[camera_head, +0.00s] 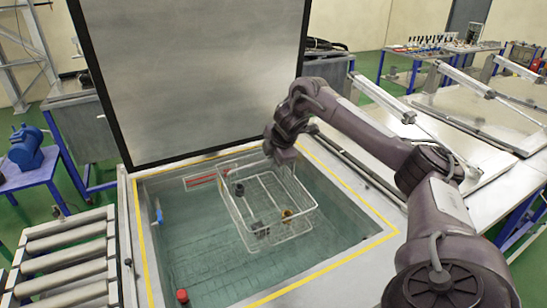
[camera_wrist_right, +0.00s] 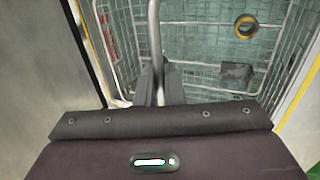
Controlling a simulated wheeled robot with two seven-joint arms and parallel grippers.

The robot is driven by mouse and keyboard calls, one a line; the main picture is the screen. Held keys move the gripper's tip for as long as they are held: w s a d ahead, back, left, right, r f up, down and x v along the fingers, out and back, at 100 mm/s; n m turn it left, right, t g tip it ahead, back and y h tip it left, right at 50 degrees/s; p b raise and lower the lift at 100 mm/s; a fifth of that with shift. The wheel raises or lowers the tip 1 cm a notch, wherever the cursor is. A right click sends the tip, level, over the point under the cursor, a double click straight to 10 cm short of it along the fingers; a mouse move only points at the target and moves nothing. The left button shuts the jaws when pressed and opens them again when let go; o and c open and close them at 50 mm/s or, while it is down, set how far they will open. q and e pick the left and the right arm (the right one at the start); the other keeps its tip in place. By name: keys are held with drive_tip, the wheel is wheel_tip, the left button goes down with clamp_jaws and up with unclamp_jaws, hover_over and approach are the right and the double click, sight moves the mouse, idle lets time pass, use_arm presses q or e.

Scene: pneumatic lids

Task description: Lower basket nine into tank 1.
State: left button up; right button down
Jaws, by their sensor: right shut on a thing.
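A wire basket (camera_head: 268,205) hangs within the opening of the tank (camera_head: 190,250), over or partly in the greenish water; its exact depth is hard to judge. Several small parts lie in it, including a brass-coloured ring (camera_head: 287,214) and dark pieces. My right gripper (camera_head: 281,158) is at the basket's far side. In the right wrist view its fingers (camera_wrist_right: 157,85) are shut on the basket's metal handle (camera_wrist_right: 154,40). The tank's grey lid (camera_head: 195,75) stands raised behind the opening. No basket or tank number is legible. My left gripper is out of view.
Yellow tape (camera_head: 340,182) edges the tank opening. A red-capped item (camera_head: 182,296) is at the near left edge. A roller conveyor (camera_head: 65,262) stands left, with a blue device (camera_head: 26,147) on a table beyond. Lids with struts (camera_head: 480,115) lie to the right.

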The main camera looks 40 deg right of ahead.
drive_tip(key=g, duration=0.1)
hover_over(272, 205)
drive_tip(key=s, duration=0.1)
wheel_tip(272, 205, down, 4)
wheel_tip(272, 205, down, 13)
drive_tip(key=b, duration=1.2)
drive_tip(key=shift+s+a, duration=0.1)
drive_tip(key=shift+a, duration=0.05)
wheel_tip(272, 205, down, 11)
drive_tip(key=b, duration=0.5)
idle(0.7)
drive_tip(key=shift+f+b, duration=0.2)
drive_tip(key=shift+b, duration=0.15)
idle(0.6)
